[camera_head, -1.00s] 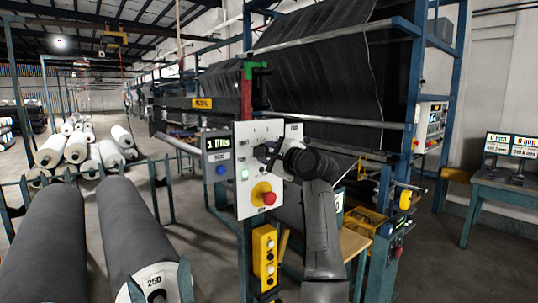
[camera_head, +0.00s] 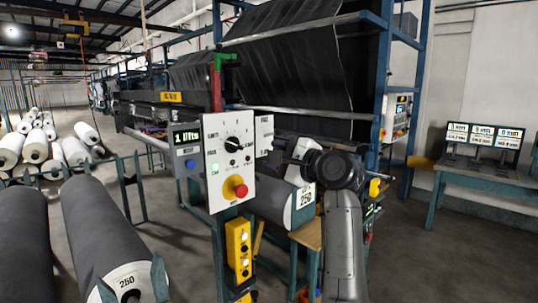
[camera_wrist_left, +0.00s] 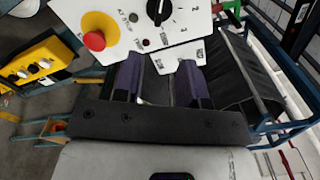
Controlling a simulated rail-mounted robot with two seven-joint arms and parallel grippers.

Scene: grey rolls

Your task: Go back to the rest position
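My left gripper (camera_head: 283,157) is held in the air to the right of a control panel (camera_head: 218,185), with a visible gap to the panel's dial (camera_head: 233,145). My dark wrist and forearm rise from the lower right. In the left wrist view the two purple-dark fingers of my left gripper (camera_wrist_left: 162,68) stand apart with nothing between them. The panel's red button (camera_wrist_left: 94,41) and dial (camera_wrist_left: 159,8) lie beyond the fingers there. My right gripper is in neither view.
A yellow button box (camera_head: 239,250) hangs below the panel. A grey roll (camera_head: 285,207) lies behind it, close to my arm. Large grey rolls (camera_head: 100,235) lie at left. A blue-framed machine (camera_head: 385,90) stands behind, and a table with screens (camera_head: 482,180) at right. Floor between is partly clear.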

